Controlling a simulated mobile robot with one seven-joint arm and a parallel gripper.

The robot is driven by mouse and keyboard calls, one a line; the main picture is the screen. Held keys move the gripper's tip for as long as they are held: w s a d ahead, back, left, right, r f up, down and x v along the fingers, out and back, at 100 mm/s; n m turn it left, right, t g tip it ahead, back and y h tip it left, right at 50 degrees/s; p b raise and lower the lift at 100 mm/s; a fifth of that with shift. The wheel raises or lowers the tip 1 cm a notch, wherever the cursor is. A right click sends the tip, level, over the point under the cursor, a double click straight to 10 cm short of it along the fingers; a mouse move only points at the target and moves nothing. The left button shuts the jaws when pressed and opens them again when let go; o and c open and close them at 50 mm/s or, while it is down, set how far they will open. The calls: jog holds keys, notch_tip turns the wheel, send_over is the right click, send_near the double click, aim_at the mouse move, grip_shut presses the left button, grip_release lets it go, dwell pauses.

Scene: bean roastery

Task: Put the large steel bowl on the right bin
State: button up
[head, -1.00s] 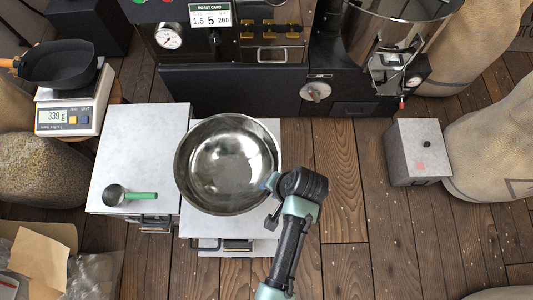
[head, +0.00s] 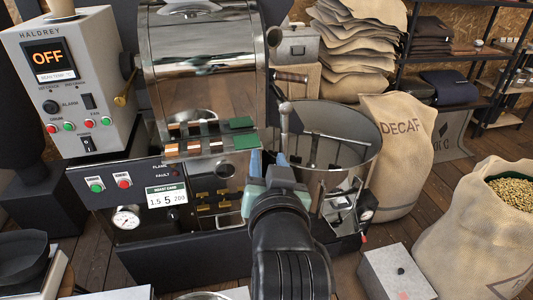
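My gripper (head: 268,158) is raised in the middle of the head view, in front of the roasting machine. Its two light blue fingers look apart, and I see nothing held between them. The large steel bowl (head: 204,296) shows only as a strip of rim at the bottom edge; the rest is out of view. The right bin (head: 239,293) shows only a small pale piece of its top beside that rim. The bowl's contact with the bin is out of view.
The left bin (head: 122,293) shows at the bottom edge. The roaster's front panel (head: 100,200) and round cooling drum (head: 345,150) stand behind my gripper. A grey box (head: 397,272), a DECAF sack (head: 400,140) and an open bean sack (head: 480,235) are at right.

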jog(key=s+r+t, duration=0.4)
jog(key=r, duration=0.7)
jog(key=s+r+n+t, duration=0.1)
jog(key=s+r+t, duration=0.2)
jog(key=r, duration=0.8)
jog(key=s+r+t+h, duration=0.1)
jog(key=s+r+t, duration=0.3)
jog(key=s+r, duration=0.3)
notch_tip(320, 180, up, 4)
jog(key=shift+s+f+n+t, duration=0.1)
jog(key=shift+s+n+t, duration=0.05)
jog(key=shift+n+t, duration=0.15)
jog(key=shift+a, duration=0.1)
notch_tip(320, 180, up, 8)
jog(key=p, duration=0.8)
jog(key=shift+r+p, duration=0.25)
jog(key=shift+p, duration=0.05)
